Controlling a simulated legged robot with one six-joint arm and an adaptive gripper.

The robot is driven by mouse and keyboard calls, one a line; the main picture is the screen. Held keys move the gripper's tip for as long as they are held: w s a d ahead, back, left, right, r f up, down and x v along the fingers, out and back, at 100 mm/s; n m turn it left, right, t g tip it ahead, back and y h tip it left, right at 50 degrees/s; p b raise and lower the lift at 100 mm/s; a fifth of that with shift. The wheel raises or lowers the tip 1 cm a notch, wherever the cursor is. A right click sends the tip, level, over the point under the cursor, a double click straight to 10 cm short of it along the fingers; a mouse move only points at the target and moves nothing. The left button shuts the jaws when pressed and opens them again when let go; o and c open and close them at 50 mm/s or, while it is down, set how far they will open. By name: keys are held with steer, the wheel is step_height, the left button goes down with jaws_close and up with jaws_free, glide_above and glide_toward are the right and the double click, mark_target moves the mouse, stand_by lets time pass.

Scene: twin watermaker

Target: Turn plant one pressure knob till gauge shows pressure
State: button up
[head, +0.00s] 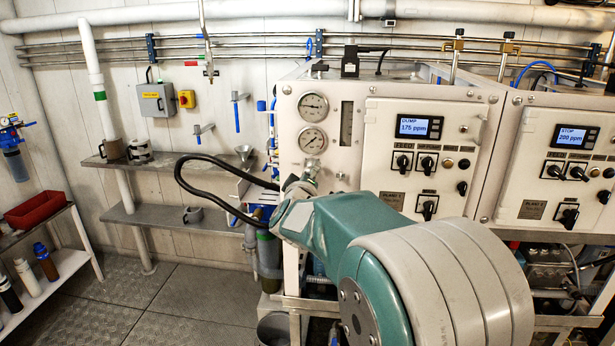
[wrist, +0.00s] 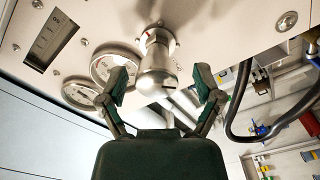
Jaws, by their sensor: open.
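The metal pressure knob (wrist: 157,68) sticks out from the plant one panel in the wrist view. In the head view my arm covers most of that spot. My gripper (wrist: 162,78) is open, with one finger on each side of the knob and a visible gap at both fingertips. The upper gauge (head: 313,106) and lower gauge (head: 313,140) are round with white dials on the panel's left part. Their needle readings are too small to tell. Plant one's display (head: 419,127) reads DUMP, 175 ppm.
A flow meter (head: 347,123) is beside the gauges. Plant two's panel (head: 560,160), with its display reading STOP, 200 ppm, stands at right. A black hose (wrist: 240,100) hangs near my gripper. Wall shelves (head: 170,160) are at left; the floor (head: 180,320) there is clear.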

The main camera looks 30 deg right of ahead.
steer(key=shift+d, duration=0.15)
steer(key=c, duration=1.1)
steer(key=shift+c, duration=0.2)
